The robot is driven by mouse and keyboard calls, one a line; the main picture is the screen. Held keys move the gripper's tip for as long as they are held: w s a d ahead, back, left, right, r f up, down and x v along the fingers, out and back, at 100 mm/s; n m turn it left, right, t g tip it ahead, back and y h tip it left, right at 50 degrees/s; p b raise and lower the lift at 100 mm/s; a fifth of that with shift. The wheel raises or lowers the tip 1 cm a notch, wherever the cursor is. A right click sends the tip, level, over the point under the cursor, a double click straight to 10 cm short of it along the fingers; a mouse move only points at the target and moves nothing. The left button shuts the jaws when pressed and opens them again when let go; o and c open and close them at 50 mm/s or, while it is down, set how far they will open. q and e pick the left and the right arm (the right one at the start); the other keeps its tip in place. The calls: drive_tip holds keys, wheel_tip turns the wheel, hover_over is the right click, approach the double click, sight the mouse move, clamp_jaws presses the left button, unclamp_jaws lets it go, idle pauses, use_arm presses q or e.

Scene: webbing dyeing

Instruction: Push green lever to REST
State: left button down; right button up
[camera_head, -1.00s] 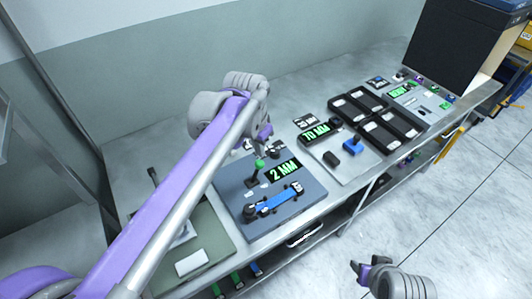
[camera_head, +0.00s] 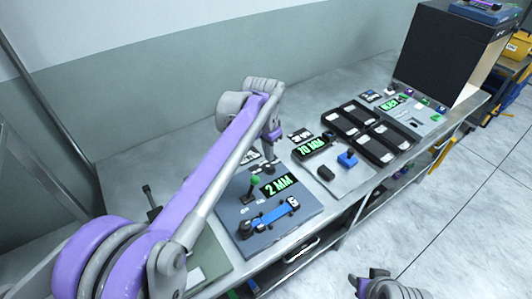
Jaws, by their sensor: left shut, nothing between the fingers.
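The green lever (camera_head: 255,181) has a green ball knob on a dark stem. It stands on a blue-grey panel (camera_head: 228,217) with a green "2 MM" display (camera_head: 279,185). Small labels lie near the lever; I cannot read which says REST. My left gripper (camera_head: 271,166) is shut and empty, pointing down just right of and behind the knob. It appears apart from the knob, though the depth is hard to judge. My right gripper (camera_head: 364,281) is at the bottom edge, partly cut off, open and away from the bench.
A blue strip with rollers (camera_head: 270,216) lies at the panel's front. To the right are a "70 MM" display (camera_head: 312,148), a blue knob (camera_head: 347,159), black trays (camera_head: 383,145) and a black box (camera_head: 432,50).

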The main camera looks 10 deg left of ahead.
sight(251, 188)
use_arm(q)
drive_tip(key=f, duration=0.6)
drive_tip(key=shift+w+d, duration=0.15)
drive_tip(key=shift+w, duration=0.25)
drive_tip(key=shift+s+a, duration=0.8)
drive_tip(key=shift+s, duration=0.35)
drive_tip(key=shift+s+a, duration=0.3)
drive_tip(key=shift+s, duration=0.1)
drive_tip(key=shift+s, duration=0.1)
drive_tip(key=shift+s+a+r+t+h, duration=0.15)
drive_tip(key=shift+a+r+t+h, duration=0.05)
drive_tip(key=shift+t+h, duration=0.1)
